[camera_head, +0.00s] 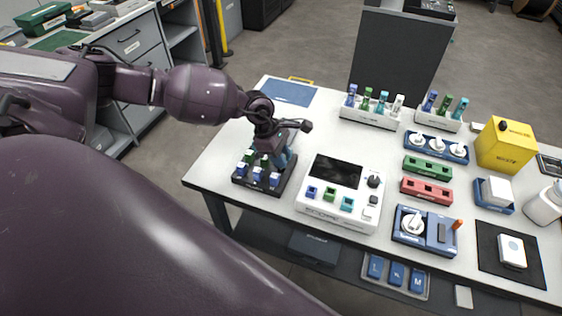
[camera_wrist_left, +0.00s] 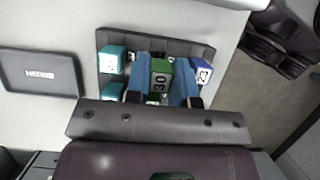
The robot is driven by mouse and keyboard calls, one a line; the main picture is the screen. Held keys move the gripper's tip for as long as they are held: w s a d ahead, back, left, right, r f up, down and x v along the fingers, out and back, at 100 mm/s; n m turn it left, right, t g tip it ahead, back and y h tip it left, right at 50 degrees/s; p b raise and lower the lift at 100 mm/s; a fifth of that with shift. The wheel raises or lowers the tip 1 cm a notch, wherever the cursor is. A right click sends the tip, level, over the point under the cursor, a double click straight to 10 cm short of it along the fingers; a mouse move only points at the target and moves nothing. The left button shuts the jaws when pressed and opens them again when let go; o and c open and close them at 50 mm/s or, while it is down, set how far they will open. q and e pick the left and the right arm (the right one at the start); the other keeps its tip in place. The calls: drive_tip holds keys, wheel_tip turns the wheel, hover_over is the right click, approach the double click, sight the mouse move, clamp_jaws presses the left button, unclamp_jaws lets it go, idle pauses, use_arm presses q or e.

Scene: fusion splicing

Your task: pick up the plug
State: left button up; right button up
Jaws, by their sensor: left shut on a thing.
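My left gripper (camera_head: 284,160) is over the dark plug rack (camera_head: 240,181) at the table's front left. In the left wrist view its two blue fingers (camera_wrist_left: 161,88) are shut on a green plug (camera_wrist_left: 160,68) with "30" on its face. The green plug is among the rack's other plugs; whether its lower end is still seated is hidden. Teal plugs (camera_wrist_left: 112,60) are on one side of it and a blue plug (camera_wrist_left: 204,72) marked "23" is on the other. The head view hides the grip behind the gripper. My right gripper is not in view.
A white console (camera_head: 325,210) with a dark screen stands right of the rack. Racks of coloured plugs (camera_head: 369,118), a green block (camera_head: 427,168), a red block (camera_head: 425,191) and a yellow box (camera_head: 505,147) fill the right side. A blue mat (camera_head: 288,93) lies behind.

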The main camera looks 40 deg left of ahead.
use_arm(q)
wheel_tip(320, 180, up, 17)
drive_tip(key=shift+r, duration=0.2)
